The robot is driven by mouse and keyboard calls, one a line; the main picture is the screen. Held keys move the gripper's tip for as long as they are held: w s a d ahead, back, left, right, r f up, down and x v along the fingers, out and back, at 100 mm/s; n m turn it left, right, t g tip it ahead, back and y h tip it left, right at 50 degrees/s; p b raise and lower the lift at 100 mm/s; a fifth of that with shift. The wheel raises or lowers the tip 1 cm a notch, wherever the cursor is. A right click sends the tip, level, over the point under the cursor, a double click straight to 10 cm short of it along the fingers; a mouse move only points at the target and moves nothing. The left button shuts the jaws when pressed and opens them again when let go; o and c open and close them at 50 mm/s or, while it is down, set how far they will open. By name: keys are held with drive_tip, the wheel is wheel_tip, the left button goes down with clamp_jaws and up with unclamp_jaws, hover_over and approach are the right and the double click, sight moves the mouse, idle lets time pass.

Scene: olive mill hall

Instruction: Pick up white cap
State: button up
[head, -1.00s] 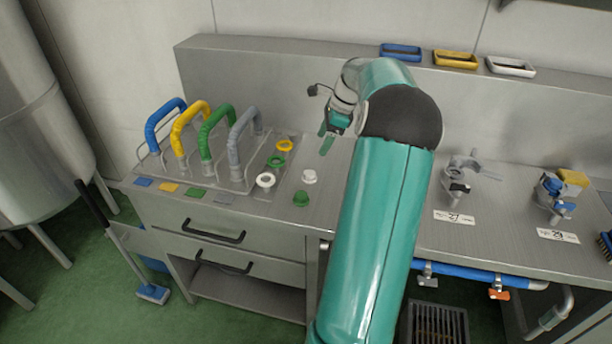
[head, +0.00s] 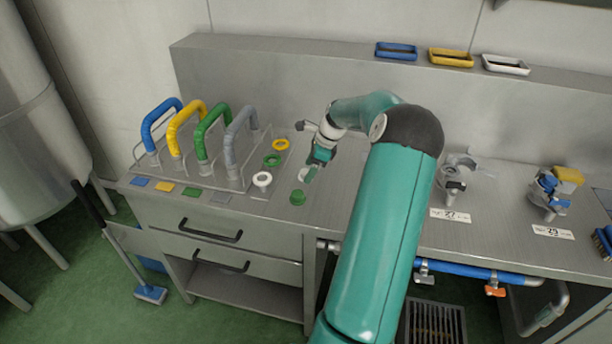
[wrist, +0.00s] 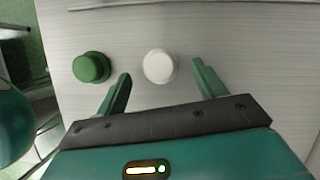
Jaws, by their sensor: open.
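The white cap (wrist: 158,66) stands on the steel worktop, seen from above in the wrist view. It lies just beyond and between the two green fingertips of my gripper (wrist: 160,82), with bare gaps on both sides. My gripper is open and empty. In the head view my gripper (head: 309,171) hangs low over the worktop and largely covers the white cap (head: 303,174); only part of its pale side shows. A green cap (wrist: 91,67) stands to the left of the white one, outside the fingers; it also shows in the head view (head: 297,198).
A rack with coloured hoses (head: 206,143) stands further left. Valve fittings (head: 455,177) stand to the right of my arm. Small trays (head: 451,57) sit on the back ledge.

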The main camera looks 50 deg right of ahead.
drive_tip(key=shift+x, duration=0.75)
drive_tip(key=c, duration=1.1)
drive_tip(key=shift+o, duration=0.2)
drive_tip(key=shift+r, duration=0.1)
